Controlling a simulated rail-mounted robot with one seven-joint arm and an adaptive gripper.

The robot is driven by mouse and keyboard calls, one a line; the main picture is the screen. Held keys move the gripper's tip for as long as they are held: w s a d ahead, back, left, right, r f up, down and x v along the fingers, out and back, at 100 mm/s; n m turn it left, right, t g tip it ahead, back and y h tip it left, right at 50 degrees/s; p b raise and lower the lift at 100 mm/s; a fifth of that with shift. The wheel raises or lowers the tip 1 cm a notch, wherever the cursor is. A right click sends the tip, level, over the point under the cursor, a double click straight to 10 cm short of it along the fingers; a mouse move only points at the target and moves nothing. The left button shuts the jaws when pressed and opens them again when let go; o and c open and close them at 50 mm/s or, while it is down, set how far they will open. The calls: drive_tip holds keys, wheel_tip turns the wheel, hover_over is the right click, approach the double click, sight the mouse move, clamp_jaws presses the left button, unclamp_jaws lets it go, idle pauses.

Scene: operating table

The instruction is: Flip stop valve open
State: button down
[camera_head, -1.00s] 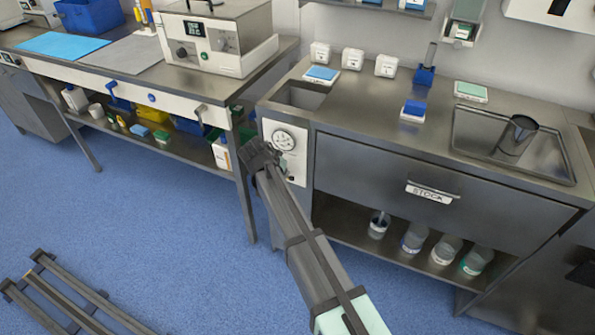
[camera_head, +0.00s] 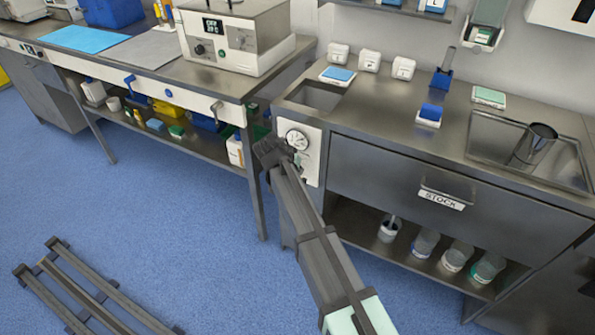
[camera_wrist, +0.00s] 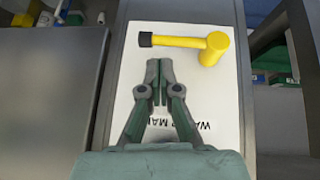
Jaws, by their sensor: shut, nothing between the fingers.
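The stop valve's yellow lever (camera_wrist: 185,42) lies across the upper part of a white panel (camera_wrist: 215,100) in the wrist view. Its black tip points left and its round yellow hub is at the right. My gripper (camera_wrist: 159,68) is shut and empty, its fingertips just below the black-tipped end in the picture. I cannot tell whether they touch it. In the head view my gripper (camera_head: 277,153) is in front of the panel (camera_head: 312,168) with the round gauge (camera_head: 297,140), at the left end of the steel counter. The lever is not clearly visible there.
The steel counter (camera_head: 400,115) has a drawer marked STOCK (camera_head: 400,165) right of the panel. A second bench (camera_head: 150,75) stands to the left, with a gap between. A dark rail frame (camera_head: 80,290) is on the blue floor (camera_head: 170,200), which is otherwise open.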

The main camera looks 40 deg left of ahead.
drive_tip(key=r, duration=0.1)
drive_tip(key=r+p, duration=0.1)
drive_tip(key=r, duration=0.2)
drive_tip(key=shift+w+r+p, duration=0.25)
drive_tip(key=shift+r+p, duration=0.05)
drive_tip(key=shift+p, duration=0.05)
drive_tip(key=d+v, duration=0.1)
drive_tip(key=v, duration=0.8)
drive_tip(key=s+d+f+n+g+h+p, duration=0.1)
drive_tip(key=d+f+n+g, duration=0.15)
drive_tip(key=d+f, duration=1.5)
drive_tip(key=s+d+f+n+g+h+p, duration=0.15)
drive_tip(key=d+f+g, duration=0.25)
drive_tip(key=d+f, duration=1.3)
drive_tip(key=s+d+f+m+g+p, duration=0.15)
drive_tip(key=s+d, duration=0.25)
drive_tip(key=d, duration=0.6)
drive_tip(key=s+d+f+m+g, duration=0.1)
drive_tip(key=s+d+g, duration=0.1)
drive_tip(key=s+d, duration=0.5)
drive_tip(key=s+d+f+m+g+y+p, duration=0.1)
drive_tip(key=s+d+f+m+g+p, duration=0.1)
drive_tip(key=s+d, duration=1.1)
drive_tip(key=shift+d+f+m+g+y, duration=0.35)
drive_tip(key=shift+d+m+g, duration=0.55)
drive_tip(key=shift+m, duration=0.35)
